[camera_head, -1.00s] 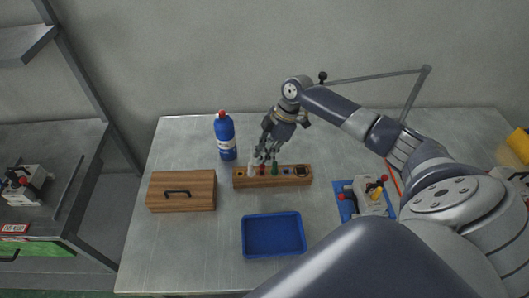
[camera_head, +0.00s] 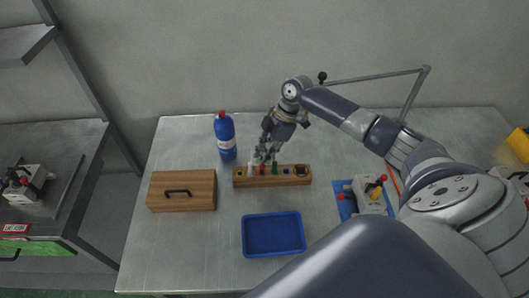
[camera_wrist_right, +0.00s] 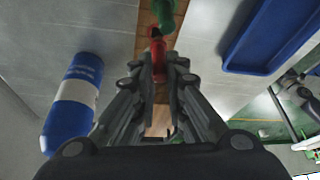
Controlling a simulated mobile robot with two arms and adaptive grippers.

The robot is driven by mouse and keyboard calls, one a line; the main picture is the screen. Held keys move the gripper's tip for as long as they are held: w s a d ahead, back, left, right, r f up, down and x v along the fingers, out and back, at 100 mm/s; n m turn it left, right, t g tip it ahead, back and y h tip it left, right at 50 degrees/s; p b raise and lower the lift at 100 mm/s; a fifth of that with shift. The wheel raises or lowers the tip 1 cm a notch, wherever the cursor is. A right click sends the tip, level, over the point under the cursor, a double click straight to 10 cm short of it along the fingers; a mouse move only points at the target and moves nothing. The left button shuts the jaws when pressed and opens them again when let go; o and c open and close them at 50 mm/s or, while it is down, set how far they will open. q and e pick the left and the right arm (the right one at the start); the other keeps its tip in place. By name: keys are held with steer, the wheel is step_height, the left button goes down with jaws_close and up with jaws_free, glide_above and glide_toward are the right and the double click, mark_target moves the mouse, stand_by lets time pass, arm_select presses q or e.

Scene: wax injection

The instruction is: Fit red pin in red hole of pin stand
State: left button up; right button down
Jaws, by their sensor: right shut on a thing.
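The wooden pin stand (camera_head: 294,181) lies on the metal table below my right gripper (camera_head: 265,157). My right gripper is shut on the red pin (camera_wrist_right: 157,48), whose red end shows between the fingertips in the right wrist view. In the head view the red pin (camera_head: 263,169) is small, at the stand between a pale pin and the green pin (camera_head: 275,168). The green pin stands just beyond it in the wrist view. My left gripper is not in view.
A blue bottle (camera_head: 225,139) stands behind the stand, to the left. A wooden box with a black handle (camera_head: 182,203) is at the left. A blue tray (camera_head: 273,216) lies in front. A grey device on a blue base (camera_head: 368,193) is at the right.

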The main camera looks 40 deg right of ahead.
mark_target(264, 165)
stand_by(0.4)
steer(key=shift+f+b, duration=0.7)
steer(key=shift+f, duration=0.8)
steer(key=c, duration=1.5)
jaws_free()
steer(key=shift+c, duration=0.2)
steer(key=v, duration=1.2)
steer(key=shift+a+f, duration=0.1)
